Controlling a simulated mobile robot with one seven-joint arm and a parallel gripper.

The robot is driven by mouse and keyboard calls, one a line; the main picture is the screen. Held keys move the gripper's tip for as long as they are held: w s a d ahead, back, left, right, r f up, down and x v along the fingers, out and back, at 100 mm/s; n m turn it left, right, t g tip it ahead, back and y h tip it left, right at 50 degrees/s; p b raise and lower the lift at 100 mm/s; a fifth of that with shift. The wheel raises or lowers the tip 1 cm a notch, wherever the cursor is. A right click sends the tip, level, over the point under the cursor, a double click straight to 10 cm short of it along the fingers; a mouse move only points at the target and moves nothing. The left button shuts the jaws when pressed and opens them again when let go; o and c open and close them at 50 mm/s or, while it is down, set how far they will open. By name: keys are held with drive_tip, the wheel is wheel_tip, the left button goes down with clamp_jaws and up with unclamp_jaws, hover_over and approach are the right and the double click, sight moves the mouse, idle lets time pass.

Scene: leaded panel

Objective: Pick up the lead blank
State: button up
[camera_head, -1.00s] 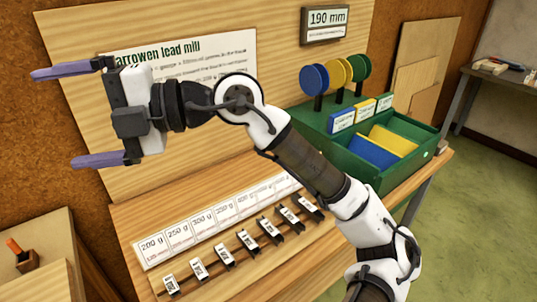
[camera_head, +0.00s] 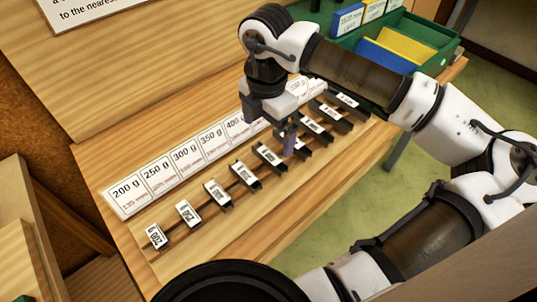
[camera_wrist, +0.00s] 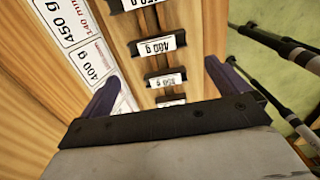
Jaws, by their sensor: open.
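Several lead blanks are dark bars with white weight labels, lying in a slanted row on the wooden bench. The near-left one (camera_head: 155,236) reads 200 g, and a middle one (camera_head: 269,155) lies just left of my gripper. My gripper (camera_head: 287,140) points down over the middle of the row, and one purple finger shows there. In the wrist view, my gripper (camera_wrist: 168,94) is open and empty. One labelled blank (camera_wrist: 166,80) lies between its two purple fingers in the picture, and another (camera_wrist: 160,45) lies farther up. Part of the row is hidden behind my gripper.
A strip of printed weight cards (camera_head: 183,155) runs behind the row. A green bin (camera_head: 428,50) with blue and yellow compartments stands at the back right. Neighbouring blanks sit close together. The bench front is clear.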

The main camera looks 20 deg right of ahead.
sight(269, 155)
wheel_tip(269, 155, down, 3)
drive_tip(key=shift+f, duration=0.2)
drive_tip(key=shift+w+d+f+p, duration=0.1)
drive_tip(key=shift+f+p, duration=0.25)
drive_tip(key=shift+f, duration=0.55)
drive_tip(key=shift+w+d+f+p, duration=0.15)
drive_tip(key=shift+f+p, duration=0.25)
drive_tip(key=shift+f, duration=0.55)
drive_tip(key=shift+w+d+f+p, duration=0.1)
drive_tip(key=shift+f+p, duration=0.25)
drive_tip(key=shift+f, duration=0.55)
drive_tip(key=shift+c, duration=0.3)
drive_tip(key=shift+r, duration=0.1)
drive_tip(key=c, duration=0.8)
